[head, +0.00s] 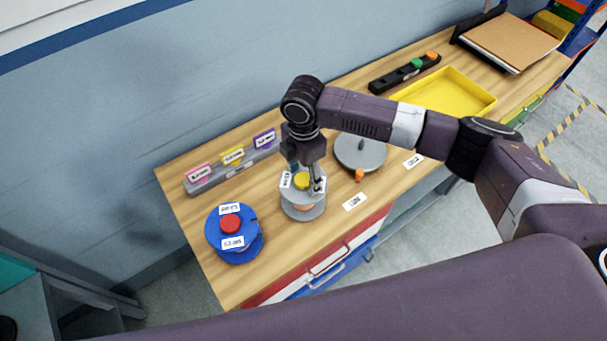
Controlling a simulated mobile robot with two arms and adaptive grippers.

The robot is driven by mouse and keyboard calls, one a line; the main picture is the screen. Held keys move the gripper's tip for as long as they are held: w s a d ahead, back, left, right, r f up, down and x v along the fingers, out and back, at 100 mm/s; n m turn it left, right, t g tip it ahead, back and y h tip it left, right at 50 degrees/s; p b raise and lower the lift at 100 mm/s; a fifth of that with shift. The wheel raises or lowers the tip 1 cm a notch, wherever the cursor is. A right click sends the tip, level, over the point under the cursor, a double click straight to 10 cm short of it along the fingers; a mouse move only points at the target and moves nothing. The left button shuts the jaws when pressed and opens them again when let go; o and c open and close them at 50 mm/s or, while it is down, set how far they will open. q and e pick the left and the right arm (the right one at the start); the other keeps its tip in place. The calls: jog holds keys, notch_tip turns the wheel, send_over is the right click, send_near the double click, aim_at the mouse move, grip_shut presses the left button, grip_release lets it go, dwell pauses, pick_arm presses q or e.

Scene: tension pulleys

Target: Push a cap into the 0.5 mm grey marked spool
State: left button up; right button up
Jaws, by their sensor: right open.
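The grey spool (304,210) stands on the wooden workbench near its front edge, with a white label on its top flange. The print on that label is too small to read. A yellow cap (302,180) sits at the middle of the spool's top; how deep it sits cannot be told. My right gripper (318,187) comes down from above with its fingers open, right beside the yellow cap and over the spool. The gripper and wrist hide part of the spool's top. My left gripper is not in view.
A blue spool (235,245) with a red cap (230,223) stands to the left. A grey disc (360,155) with a post is to the right. Behind are a labelled rack (232,172), a black holder (405,73) with green and orange caps, and a yellow tray (445,92).

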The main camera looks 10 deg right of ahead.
notch_tip(320, 180, up, 12)
dwell(0.5)
jog(key=shift+a+f, duration=0.1)
